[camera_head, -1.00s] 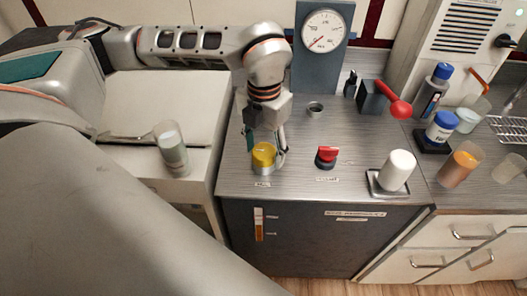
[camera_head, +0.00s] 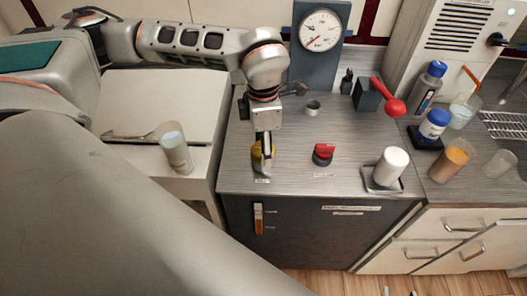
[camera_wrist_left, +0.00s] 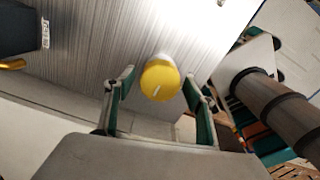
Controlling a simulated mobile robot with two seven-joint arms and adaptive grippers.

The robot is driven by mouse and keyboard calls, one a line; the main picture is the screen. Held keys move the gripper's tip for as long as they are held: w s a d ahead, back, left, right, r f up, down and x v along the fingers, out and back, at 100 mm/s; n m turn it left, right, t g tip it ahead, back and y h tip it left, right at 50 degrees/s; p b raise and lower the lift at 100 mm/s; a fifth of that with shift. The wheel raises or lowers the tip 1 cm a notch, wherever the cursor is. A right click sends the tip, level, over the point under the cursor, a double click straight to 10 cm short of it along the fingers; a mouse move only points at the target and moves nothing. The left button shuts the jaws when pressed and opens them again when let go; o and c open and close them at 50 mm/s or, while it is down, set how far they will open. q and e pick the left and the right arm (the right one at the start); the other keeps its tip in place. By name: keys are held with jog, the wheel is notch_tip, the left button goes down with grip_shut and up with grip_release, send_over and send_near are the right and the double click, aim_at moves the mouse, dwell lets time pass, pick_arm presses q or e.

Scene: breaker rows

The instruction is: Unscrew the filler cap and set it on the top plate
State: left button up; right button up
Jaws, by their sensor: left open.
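The yellow filler cap (camera_head: 256,151) sits on its pale neck near the front left of the brushed grey top plate (camera_head: 352,140). In the head view my left gripper (camera_head: 264,160) is above and around the cap, seen edge-on, and hides part of it. In the left wrist view the round yellow cap (camera_wrist_left: 160,80) with a white mark lies between the two open green-padded fingers, with a gap on each side. I cannot tell whether any finger touches it. The top plate (camera_wrist_left: 90,50) shows behind. My right gripper is not in view.
A red knob (camera_head: 323,152) stands right of the cap, with a small metal ring (camera_head: 313,107) behind. A red-balled lever (camera_head: 394,106), a gauge panel (camera_head: 318,60) and a white cylinder on a tray (camera_head: 391,166) stand around the plate. Bare plate lies between them.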

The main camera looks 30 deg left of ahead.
pick_arm(q)
jog(key=c, duration=0.9)
jog(key=shift+f+n+b, duration=0.15)
jog(key=shift+n+b, duration=0.25)
jog(key=shift+n, duration=0.3)
jog(key=shift+c, duration=0.2)
jog(key=n, duration=0.2)
jog(key=shift+n+b, duration=0.3)
jog(key=shift+b, duration=0.1)
jog(key=shift+c, duration=0.2)
jog(key=n+b, duration=0.1)
jog(key=n, duration=0.3)
jog(key=shift+n, duration=0.3)
jog(key=shift+r, duration=0.35)
jog(key=shift+r+p, duration=1.7)
jog(key=shift+r, duration=0.65)
